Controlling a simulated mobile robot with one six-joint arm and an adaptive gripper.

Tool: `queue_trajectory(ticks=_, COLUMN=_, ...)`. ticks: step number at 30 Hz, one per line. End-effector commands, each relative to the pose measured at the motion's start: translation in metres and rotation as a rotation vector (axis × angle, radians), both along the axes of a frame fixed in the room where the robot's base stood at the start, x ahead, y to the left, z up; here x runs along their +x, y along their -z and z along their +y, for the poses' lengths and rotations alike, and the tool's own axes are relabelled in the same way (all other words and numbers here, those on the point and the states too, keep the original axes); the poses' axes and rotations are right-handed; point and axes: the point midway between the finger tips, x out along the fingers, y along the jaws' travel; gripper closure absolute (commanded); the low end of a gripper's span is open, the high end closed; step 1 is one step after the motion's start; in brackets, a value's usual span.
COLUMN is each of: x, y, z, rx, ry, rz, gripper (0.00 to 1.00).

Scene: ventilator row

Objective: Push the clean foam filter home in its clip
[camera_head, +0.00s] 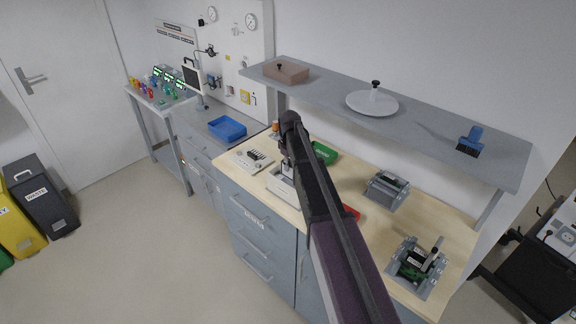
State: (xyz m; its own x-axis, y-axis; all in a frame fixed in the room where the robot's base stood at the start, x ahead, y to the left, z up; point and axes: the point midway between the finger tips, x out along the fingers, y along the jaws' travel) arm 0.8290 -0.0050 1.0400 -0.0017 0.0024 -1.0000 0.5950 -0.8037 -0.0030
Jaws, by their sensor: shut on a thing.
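My gripper (287,163) points down over the wooden worktop, at the end of my dark arm. It is small in this view and partly hidden by my arm. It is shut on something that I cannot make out. A white open box or housing (281,188) stands right below and beside it, partly covered by my arm. I cannot pick out the clean foam filter or its clip here, nor tell whether they touch.
The wooden worktop (345,172) also holds a plate with black parts (253,158), a green bin (325,152), a red bin (351,212) and two grey fixtures (386,191) (418,267). A shelf (420,114) overhangs the back. A blue tray (227,128) stands left.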

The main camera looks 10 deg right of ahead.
Motion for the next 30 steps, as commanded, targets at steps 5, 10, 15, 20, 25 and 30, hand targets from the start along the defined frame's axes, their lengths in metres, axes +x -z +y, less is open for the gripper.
queue_trajectory(ticks=5, x=0.0, y=0.0123, z=0.0004, rx=0.0, ry=0.0, rz=0.0, gripper=1.0)
queue_trajectory(ticks=10, x=0.0001, y=0.015, z=0.0007, rx=0.0, ry=-0.001, rz=0.0, gripper=1.0)
queue_trajectory(ticks=15, x=0.0, y=0.0148, z=0.001, rx=0.0, ry=-0.001, rz=0.0, gripper=1.0)
queue_trajectory(ticks=20, x=0.0, y=0.0147, z=0.0013, rx=0.0, ry=-0.001, rz=0.0, gripper=1.0)
queue_trajectory(ticks=25, x=-0.0002, y=0.0163, z=0.0016, rx=0.0, ry=-0.002, rz=0.0, gripper=1.0)
queue_trajectory(ticks=30, x=-0.0002, y=0.0166, z=0.0019, rx=0.0, ry=-0.002, rz=0.0, gripper=1.0)
